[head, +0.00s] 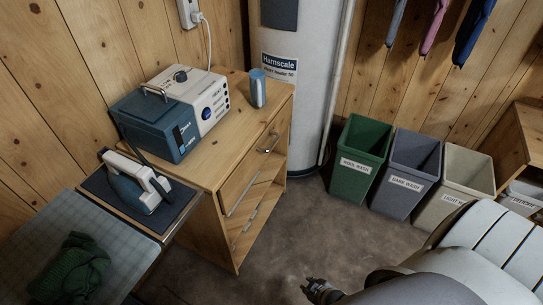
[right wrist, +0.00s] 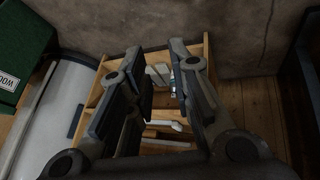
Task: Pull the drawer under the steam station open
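The steam station (head: 174,112), blue and white, stands on top of a pine cabinet (head: 258,88). The top drawer (head: 243,178) is in the cabinet's front, with a metal bar handle (head: 268,143); it looks shut. A second handle (head: 250,218) shows lower on the front. My right gripper (head: 322,291) is at the bottom of the head view, apart from the cabinet and well in front of it. In the right wrist view its fingers (right wrist: 160,68) are spread with nothing held between them, and a wooden cabinet shows beyond. My left gripper is not in view.
An iron (head: 138,185) rests on a dark mat beside the station. A green cloth (head: 74,266) lies on the ironing board (head: 33,232). A blue can (head: 257,88) stands on the cabinet. A white water heater (head: 305,110) and green bin (head: 358,160) stand right. Floor before the drawers is clear.

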